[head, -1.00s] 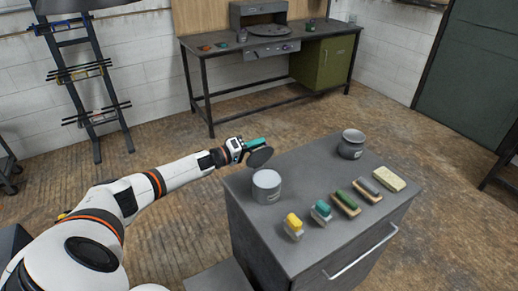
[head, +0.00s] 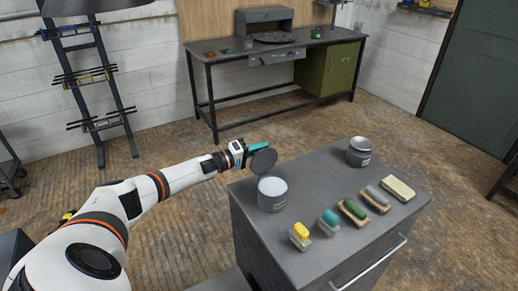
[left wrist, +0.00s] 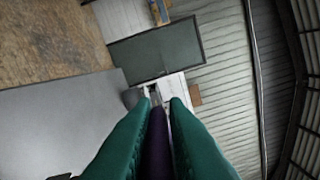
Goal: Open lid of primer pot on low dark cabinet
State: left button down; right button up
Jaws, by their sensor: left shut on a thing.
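A grey primer pot (head: 272,200) with a pale top surface stands upright at the left back corner of the low dark cabinet (head: 310,248). Its dark round lid (head: 264,162) is raised and tilted steeply behind the pot's rim. The lid's lower edge is close to the back rim; I cannot tell whether they touch. My left gripper (head: 257,147) has teal fingers and is shut on the lid at its upper edge. In the left wrist view the teal fingers (left wrist: 158,120) close around a thin dark purple strip, seen edge-on. My right gripper is not in view.
A second grey pot (head: 359,152) stands at the cabinet's back right. A yellow-topped item (head: 300,232), a teal-topped item (head: 328,218), brushes or blocks (head: 353,208) and a pale sponge-like block (head: 398,188) line the front. A workbench (head: 270,55) stands against the wall.

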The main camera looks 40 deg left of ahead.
pick_arm(q)
jog(key=c, duration=1.5)
grip_release()
jog(key=shift+a+f, duration=0.15)
jog(key=shift+f, duration=0.05)
jog(key=shift+s+a, duration=0.1)
jog(key=shift+s, duration=0.35)
jog(key=shift+b+v, duration=1.15)
jog(key=shift+v, duration=4.4)
